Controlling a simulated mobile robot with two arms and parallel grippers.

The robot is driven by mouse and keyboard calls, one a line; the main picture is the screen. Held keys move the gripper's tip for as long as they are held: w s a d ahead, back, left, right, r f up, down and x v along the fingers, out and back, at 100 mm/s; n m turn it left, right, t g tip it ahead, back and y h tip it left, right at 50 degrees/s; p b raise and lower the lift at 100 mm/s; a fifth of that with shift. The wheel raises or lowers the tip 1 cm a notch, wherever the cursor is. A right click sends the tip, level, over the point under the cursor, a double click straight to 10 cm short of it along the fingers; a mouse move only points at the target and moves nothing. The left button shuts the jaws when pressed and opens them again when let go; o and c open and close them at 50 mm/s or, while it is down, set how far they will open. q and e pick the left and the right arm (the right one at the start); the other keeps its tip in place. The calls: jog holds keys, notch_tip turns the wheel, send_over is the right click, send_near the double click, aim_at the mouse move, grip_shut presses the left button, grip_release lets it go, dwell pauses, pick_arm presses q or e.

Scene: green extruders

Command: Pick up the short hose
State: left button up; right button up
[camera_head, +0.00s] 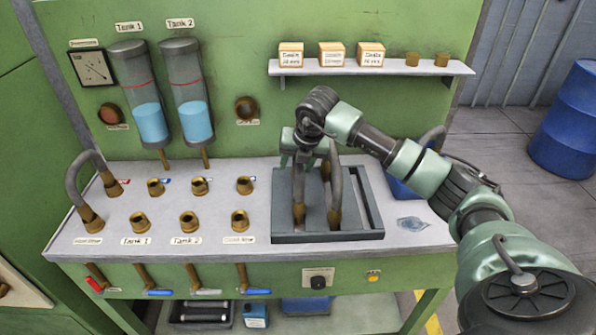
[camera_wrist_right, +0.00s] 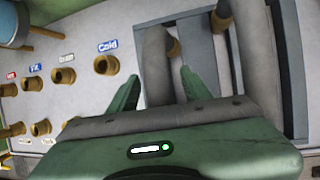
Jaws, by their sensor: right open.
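Two grey hoses with brass ends lie side by side in a dark grey tray (camera_head: 374,205) on the workbench. I cannot tell for certain which is the short one. The left hose (camera_head: 298,190) is partly hidden by my right gripper (camera_head: 304,162); the right hose (camera_head: 336,185) lies beside it. In the right wrist view my right gripper (camera_wrist_right: 160,78) is open, with the left hose (camera_wrist_right: 158,55) between its fingers. The right hose (camera_wrist_right: 256,65) is outside the right finger. My left gripper is not in view.
Another hose (camera_head: 73,180) arches between two brass ports at the bench's left. Several brass ports, including one near the tray (camera_head: 240,219), stand left of it. A shelf (camera_head: 390,69) with small boxes hangs above. A blue bin (camera_head: 400,188) is behind my right arm.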

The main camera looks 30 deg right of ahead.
grip_shut()
jog(key=shift+r, duration=0.15)
